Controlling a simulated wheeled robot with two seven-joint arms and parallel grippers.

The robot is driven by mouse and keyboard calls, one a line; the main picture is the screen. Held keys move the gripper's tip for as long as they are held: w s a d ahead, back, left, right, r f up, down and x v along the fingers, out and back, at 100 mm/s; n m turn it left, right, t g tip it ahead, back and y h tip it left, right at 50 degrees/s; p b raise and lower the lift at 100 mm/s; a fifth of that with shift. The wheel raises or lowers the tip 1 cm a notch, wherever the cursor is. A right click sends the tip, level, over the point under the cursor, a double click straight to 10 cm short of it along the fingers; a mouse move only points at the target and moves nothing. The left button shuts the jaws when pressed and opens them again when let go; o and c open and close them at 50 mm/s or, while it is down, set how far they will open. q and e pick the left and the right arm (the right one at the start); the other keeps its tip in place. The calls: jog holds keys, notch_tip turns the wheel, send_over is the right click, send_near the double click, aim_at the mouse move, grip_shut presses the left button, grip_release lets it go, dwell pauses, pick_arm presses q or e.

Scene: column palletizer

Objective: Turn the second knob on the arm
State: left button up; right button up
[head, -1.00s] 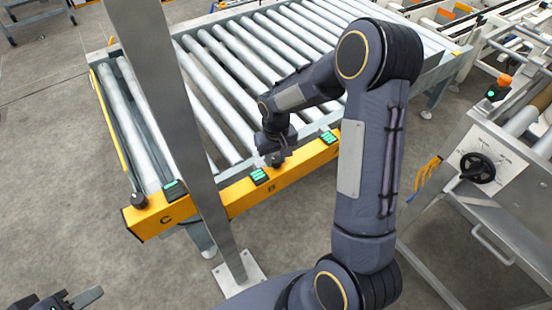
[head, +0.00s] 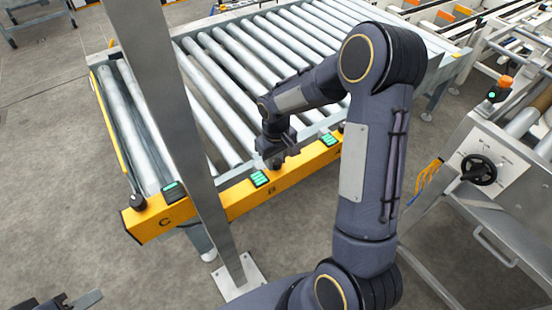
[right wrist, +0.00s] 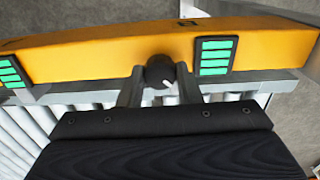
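The yellow bar (head: 215,200) along the conveyor's near edge carries labels C, B and A. The second knob, dark and round, sits by the B label (head: 277,163). In the right wrist view the knob (right wrist: 160,70) shows a white mark toward its lower right. My right gripper (head: 283,150) is at this knob. In the right wrist view its two fingers (right wrist: 159,88) stand on either side of the knob, with a narrow gap visible at each side. My left gripper (head: 72,301) is at the bottom left, partly cut off, away from the bar.
Knob C (head: 138,202) is at the bar's left end. Green displays (head: 260,178) sit on the bar. A grey post (head: 180,120) stands in front of the conveyor rollers (head: 235,85). A machine with a black handwheel (head: 478,170) is at right.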

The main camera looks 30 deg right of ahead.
aim_at(276, 162)
jog(key=o, duration=0.4)
notch_tip(276, 162, up, 8)
jog(key=shift+f, duration=0.1)
dwell(0.7)
jog(key=s+a+r+m+t+y, duration=0.2)
jog(key=s+r+t, duration=0.1)
jog(key=s+r, duration=0.7)
jog(key=s+a+m+t+y, duration=0.1)
jog(key=s+a, duration=0.4)
jog(key=s, duration=0.7)
jog(key=shift+s+a+f+t+y, duration=0.2)
jog(key=shift+f+t+y, duration=0.2)
jog(key=shift+t, duration=0.4)
jog(key=shift+r, duration=0.1)
